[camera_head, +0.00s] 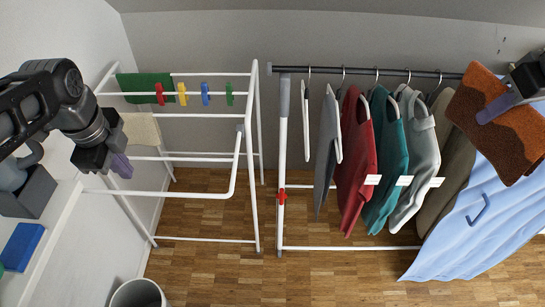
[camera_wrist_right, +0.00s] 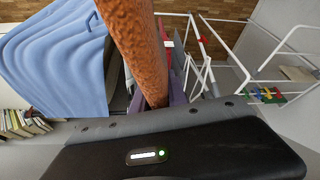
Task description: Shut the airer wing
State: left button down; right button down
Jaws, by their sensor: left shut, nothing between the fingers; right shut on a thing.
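The white airer (camera_head: 256,150) stands at the left with cloths and pegs on its upper bars. Its wing (camera_head: 232,180), a white tube frame with a rounded corner, sticks out from the airer toward the camera. My left gripper (camera_head: 122,166) is shut and empty, with its purple fingertips just above the wing's front bar near its left end; I cannot tell whether they touch. My right gripper (camera_head: 497,108) is shut on a rust-brown cloth (camera_head: 520,150), which hangs from it at the far right. The cloth also fills the middle of the right wrist view (camera_wrist_right: 140,45).
A clothes rail (camera_head: 283,150) with several garments stands right of the airer. A light blue cloth (camera_head: 470,235) hangs at the right. A white bin (camera_head: 138,294) is at the bottom left, near a ledge with a blue box (camera_head: 22,247). Wooden floor shows below the airer.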

aim_at(145, 193)
pick_arm(q)
jog(key=x, duration=0.9)
jog(key=shift+f, duration=0.3)
